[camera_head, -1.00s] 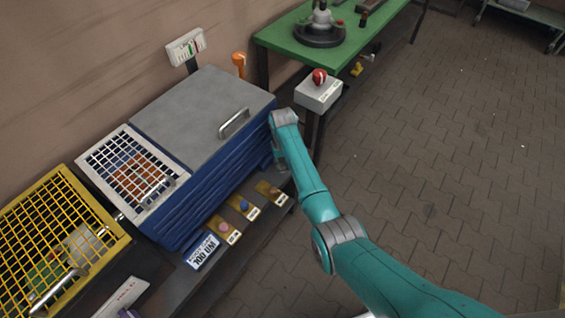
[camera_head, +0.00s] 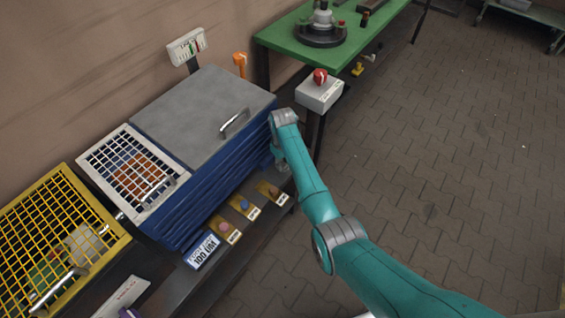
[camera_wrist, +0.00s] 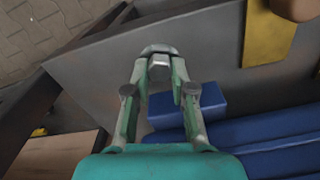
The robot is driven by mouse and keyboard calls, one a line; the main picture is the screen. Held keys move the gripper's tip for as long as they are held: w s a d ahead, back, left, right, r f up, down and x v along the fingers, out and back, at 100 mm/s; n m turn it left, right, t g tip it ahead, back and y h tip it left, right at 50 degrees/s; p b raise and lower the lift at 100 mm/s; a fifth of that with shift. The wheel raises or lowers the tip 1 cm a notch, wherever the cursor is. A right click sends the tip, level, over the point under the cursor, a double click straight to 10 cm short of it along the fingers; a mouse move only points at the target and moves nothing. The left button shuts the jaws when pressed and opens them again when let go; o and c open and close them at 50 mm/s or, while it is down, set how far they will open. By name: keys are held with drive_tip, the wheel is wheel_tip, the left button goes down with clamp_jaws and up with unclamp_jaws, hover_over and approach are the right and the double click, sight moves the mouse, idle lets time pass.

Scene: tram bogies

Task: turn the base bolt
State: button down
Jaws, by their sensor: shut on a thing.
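My gripper (camera_wrist: 159,62) reaches down at the near right end of the blue ribbed cabinet, and its fingers come together low over a dark grey surface. It is shut on a small grey piece (camera_wrist: 158,73), which I take to be the base bolt; the fingers hide most of it. A blue block (camera_wrist: 190,104) on the cabinet side lies just right of the fingers in the wrist view. In the head view the gripper (camera_head: 281,162) is small and partly hidden by my arm, and the bolt cannot be made out there.
The blue cabinet (camera_head: 215,190) has a grey lid (camera_head: 195,105) with a handle. White (camera_head: 115,155) and yellow (camera_head: 112,222) mesh covers lie left. Coloured knobs line the front ledge (camera_head: 225,228). A white box with a red button (camera_head: 319,77) stands near the green table (camera_head: 275,38). Paved floor is free right.

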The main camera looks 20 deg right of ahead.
sight(283, 164)
drive_tip(key=c, duration=1)
unclamp_jaws()
drive_tip(key=shift+r, duration=0.1)
wheel_tip(283, 164, up, 12)
drive_tip(key=shift+f, duration=0.1)
drive_tip(key=shift+s, duration=0.1)
